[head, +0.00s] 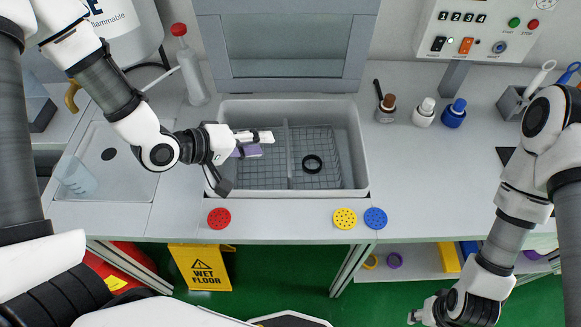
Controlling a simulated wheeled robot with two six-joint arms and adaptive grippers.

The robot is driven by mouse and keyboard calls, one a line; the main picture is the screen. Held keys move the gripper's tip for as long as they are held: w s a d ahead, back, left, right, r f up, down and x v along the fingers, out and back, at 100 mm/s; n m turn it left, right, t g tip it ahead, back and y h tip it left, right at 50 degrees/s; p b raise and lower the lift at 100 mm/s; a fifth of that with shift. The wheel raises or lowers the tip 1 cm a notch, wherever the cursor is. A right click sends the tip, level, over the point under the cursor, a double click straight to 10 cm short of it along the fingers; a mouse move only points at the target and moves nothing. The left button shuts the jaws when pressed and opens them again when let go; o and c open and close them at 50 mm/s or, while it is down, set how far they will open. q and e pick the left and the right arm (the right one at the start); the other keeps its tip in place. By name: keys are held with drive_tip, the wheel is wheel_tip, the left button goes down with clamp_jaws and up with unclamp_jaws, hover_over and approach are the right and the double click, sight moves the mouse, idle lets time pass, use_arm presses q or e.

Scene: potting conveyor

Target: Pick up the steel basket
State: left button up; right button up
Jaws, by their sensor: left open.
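The steel basket (318,178) is a wire mesh basket sitting inside a grey rectangular tub (361,190) set in the counter. Mesh shows on both sides of a thin upright divider (288,150); I cannot tell whether it is all one basket. A black ring (312,163) lies in the right part. My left gripper (268,136) is open above the left part of the tub, pointing right, with a purple block (248,152) partly hidden beneath it. It holds nothing. My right gripper (413,318) hangs low at the bottom edge, away from the tub; its jaws are unclear.
A raised grey lid (285,30) stands behind the tub. Brown (387,108), white (424,113) and blue (454,114) bottles stand to its right. Red (219,218), yellow (345,218) and blue (375,218) discs lie along the front edge. A squeeze bottle (192,70) stands at left.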

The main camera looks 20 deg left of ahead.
sight(287, 160)
use_arm(q)
drive_tip(key=w+d+f+b, duration=0.1)
drive_tip(key=w+d+f, duration=0.3)
drive_tip(key=w+f, duration=0.2)
drive_tip(key=shift+f+b, duration=0.3)
drive_tip(key=shift+f, duration=0.45)
drive_tip(key=shift+s+r, duration=0.1)
drive_tip(key=shift+s, duration=0.05)
drive_tip(key=shift+c, duration=0.9)
clamp_jaws()
use_arm(e)
wheel_tip(287, 160, down, 3)
drive_tip(key=shift+f, duration=0.1)
